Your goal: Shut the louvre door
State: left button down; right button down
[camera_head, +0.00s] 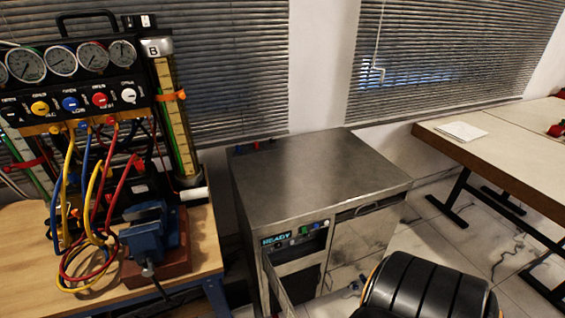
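A steel cabinet (320,176) stands in the middle of the view, with a lit READY panel (291,236) on its front. Below the panel is a dark opening (304,286). A thin metal door (277,287), which looks like the louvre door, stands swung out from the left side of this opening. It is seen nearly edge-on, so its louvres cannot be made out, and its lower part is cut off by the picture's bottom edge. Neither of my grippers can be made out in this view.
A wooden bench (203,238) on the left carries a gauge manifold (75,85), coloured hoses and a blue vise (150,238). A black ribbed rounded body (425,288) fills the bottom right, close to the cabinet. A table (505,150) stands right; tiled floor lies between.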

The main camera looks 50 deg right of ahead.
aim_at(287, 307)
jog(key=z, duration=1.4)
